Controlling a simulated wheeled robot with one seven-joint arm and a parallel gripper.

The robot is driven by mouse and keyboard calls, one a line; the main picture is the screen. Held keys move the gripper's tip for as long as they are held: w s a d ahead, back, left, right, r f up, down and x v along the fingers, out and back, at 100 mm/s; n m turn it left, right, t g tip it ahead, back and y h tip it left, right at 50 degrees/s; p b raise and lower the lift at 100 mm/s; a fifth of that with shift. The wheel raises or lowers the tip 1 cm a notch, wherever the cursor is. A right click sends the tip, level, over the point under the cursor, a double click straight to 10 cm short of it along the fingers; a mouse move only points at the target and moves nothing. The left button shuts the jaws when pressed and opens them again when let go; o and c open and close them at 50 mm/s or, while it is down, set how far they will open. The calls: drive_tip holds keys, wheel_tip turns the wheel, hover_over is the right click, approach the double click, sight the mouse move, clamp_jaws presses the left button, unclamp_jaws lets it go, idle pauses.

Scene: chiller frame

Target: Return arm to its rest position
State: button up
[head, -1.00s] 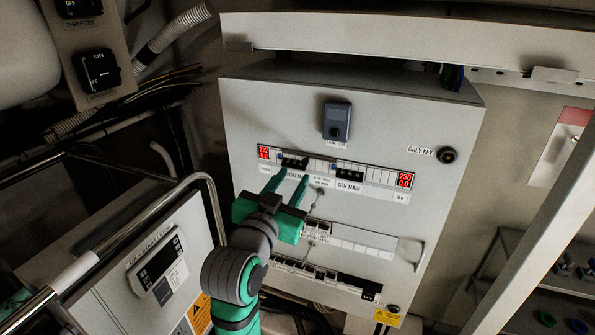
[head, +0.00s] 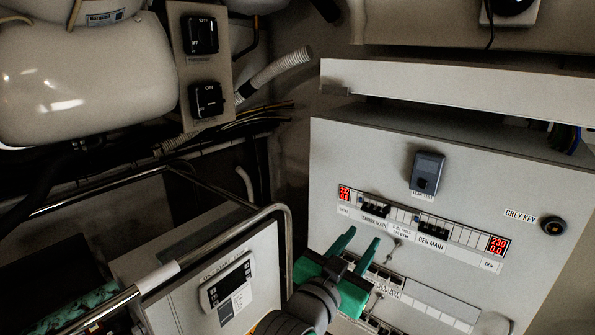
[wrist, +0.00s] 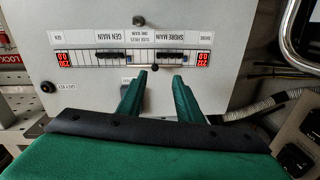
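My gripper (head: 357,248) is green, with its two fingers apart and nothing between them. In the head view it is low in front of the grey electrical panel (head: 335,150), just below the breaker row (head: 455,231). In the wrist view the fingers of my gripper (wrist: 162,80) point at the same panel (wrist: 235,20), which appears upside down. The breaker row (wrist: 133,58) there carries the labels SHORE MAIN and GEN MAIN and a red display at each end. I cannot tell the exact gap between the fingertips and the panel.
A metal rail (head: 288,225) and a controller box (head: 228,288) stand to the left of my gripper. Two rotary switches (head: 206,100) are on a plate at the upper left, near a white tank (head: 90,80). A ledge (head: 450,85) juts out above the panel.

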drive_tip(key=s+a+f+n+t+y, duration=0.1)
drive_tip(key=s+a+f+n+y, duration=0.15)
drive_tip(key=f, duration=0.55)
drive_tip(key=s+a+f+n+t+y, duration=0.1)
drive_tip(key=a+f+n+y, duration=0.15)
drive_tip(key=f, duration=0.45)
drive_tip(key=s+a+f+n+t+y, duration=0.1)
drive_tip(key=s+a+f+n, duration=0.15)
drive_tip(key=f, duration=0.55)
drive_tip(key=s+a+f+n+y, duration=0.35)
drive_tip(key=s+a+f, duration=0.25)
drive_tip(key=s+f, duration=0.55)
drive_tip(key=s+a+y, duration=0.1)
drive_tip(key=s+a, duration=0.1)
drive_tip(key=s, duration=0.8)
drive_tip(key=s+a+f+m+g+y, duration=0.1)
drive_tip(key=s, duration=0.9)
drive_tip(key=shift+s+a+f+m, duration=0.25)
drive_tip(key=shift+s+a+m, duration=0.05)
drive_tip(key=shift+s+a, duration=0.1)
drive_tip(key=shift+d, duration=0.1)
